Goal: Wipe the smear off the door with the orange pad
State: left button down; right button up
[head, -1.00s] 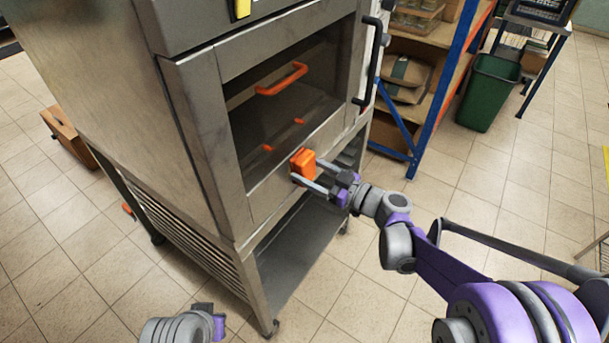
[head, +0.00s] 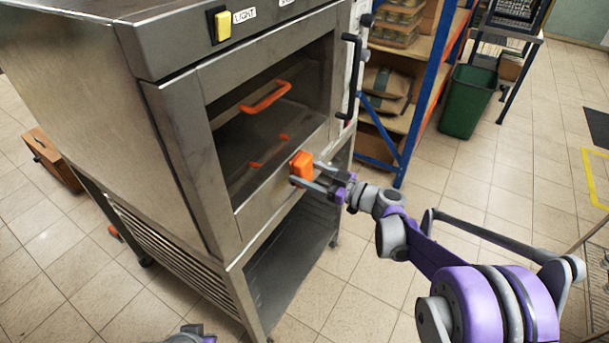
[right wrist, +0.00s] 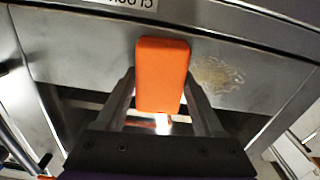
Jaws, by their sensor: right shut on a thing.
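The orange pad (head: 301,165) is held between the fingers of my right gripper (head: 308,176), which is shut on it. The pad is at the lower frame of the steel cabinet's glass door (head: 262,194); I cannot tell whether it touches. In the right wrist view the pad (right wrist: 162,75) stands upright between the fingers. The smear (right wrist: 216,75), a tan scribbled patch, lies on the metal just right of the pad in that view. I cannot make out the smear in the head view. Only a bit of my left arm shows at the bottom edge, without its fingers.
An orange handle (head: 267,97) shows at the door window. A black vertical handle (head: 350,75) is at the door's right side. A blue-framed shelf (head: 424,95) and a green bin (head: 467,101) stand behind to the right.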

aim_at(267, 198)
jog(key=shift+w+d, duration=0.95)
jog(key=shift+w, duration=0.3)
jog(key=shift+s+a+p, duration=0.1)
jog(key=shift+s+a, duration=1.45)
jog(key=shift+s, duration=0.5)
jog(key=shift+s+a+p, duration=0.15)
jog(key=shift+s+a, duration=1.4)
jog(key=shift+s, duration=0.55)
jog(key=shift+s+a+p, duration=0.1)
jog(key=shift+s+a, duration=1.45)
jog(key=shift+s, duration=0.5)
jog(key=v, duration=0.6)
jog(key=shift+d, duration=0.1)
jog(key=v, duration=0.2)
jog(key=shift+s+d, duration=0.25)
jog(key=shift+d, duration=0.05)
